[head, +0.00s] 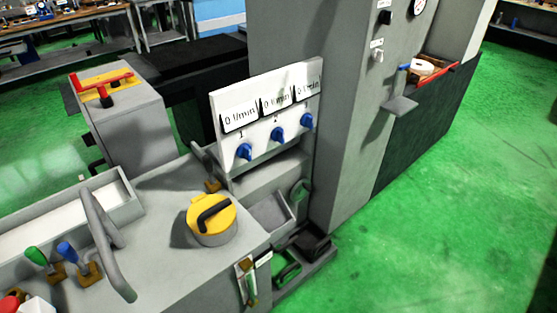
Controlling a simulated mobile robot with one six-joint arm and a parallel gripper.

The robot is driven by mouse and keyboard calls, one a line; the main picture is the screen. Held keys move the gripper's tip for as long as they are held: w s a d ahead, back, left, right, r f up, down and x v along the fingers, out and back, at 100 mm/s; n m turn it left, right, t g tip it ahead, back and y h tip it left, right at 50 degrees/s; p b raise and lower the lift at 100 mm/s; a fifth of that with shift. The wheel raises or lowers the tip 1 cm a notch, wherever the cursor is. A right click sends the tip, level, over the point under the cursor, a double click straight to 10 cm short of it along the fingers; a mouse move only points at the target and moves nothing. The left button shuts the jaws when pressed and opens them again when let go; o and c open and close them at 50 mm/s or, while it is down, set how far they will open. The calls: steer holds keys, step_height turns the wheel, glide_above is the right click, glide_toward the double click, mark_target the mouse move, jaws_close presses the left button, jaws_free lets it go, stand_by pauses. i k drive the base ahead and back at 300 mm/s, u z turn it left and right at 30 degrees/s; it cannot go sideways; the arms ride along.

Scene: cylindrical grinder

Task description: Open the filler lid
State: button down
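The filler lid (224,219) is a round yellow cap with a black bent handle (213,213) across its top. It sits on a short grey filler neck (214,238) near the right end of a grey tank top, in the lower middle of the head view. The lid appears seated flat on the neck. My gripper is not in view.
A grey curved rail (104,245) stands left of the lid, with green (36,256) and blue (66,250) levers beyond it. A panel with three blue knobs (277,134) rises behind the lid. Green floor (430,230) is clear at right.

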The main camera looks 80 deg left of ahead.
mark_target(210, 215)
steer(key=u, duration=0.55)
steer(key=k, duration=0.1)
steer(key=u, duration=2.75)
steer(key=i, duration=0.55)
steer(key=u, duration=0.15)
steer(key=k, duration=0.6)
steer(key=z, duration=0.55)
steer(key=i, duration=0.5)
steer(key=u, duration=0.15)
